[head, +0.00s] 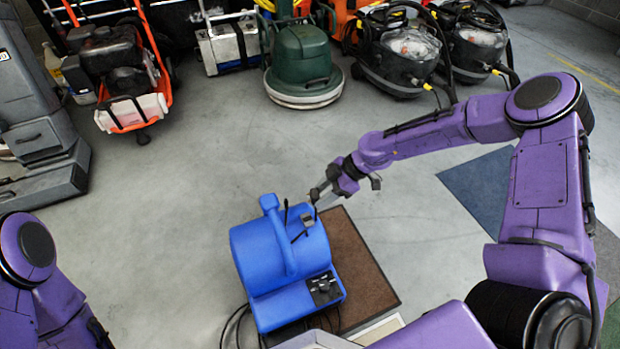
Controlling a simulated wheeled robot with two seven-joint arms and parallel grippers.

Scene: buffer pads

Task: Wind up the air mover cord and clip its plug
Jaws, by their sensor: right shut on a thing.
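The blue air mover (262,262) stands on the floor at the lower middle, with a raised handle and a dark control panel on its front. Its black cord (233,322) lies in loose loops on the floor at its lower left. Dark cord strands also show on top of the housing. My right gripper (316,196) is above the mover's upper right side, shut on a small dark thing that looks like the plug; its fingers partly hide it. Only a part of my left arm shows at the lower left; its gripper is out of view.
A brown mat (362,270) lies under and right of the mover, and a blue mat (485,185) lies farther right. A green floor machine (303,65), vacuums (400,55) and an orange-framed machine (125,85) line the back. A grey machine (40,140) stands left. The middle floor is clear.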

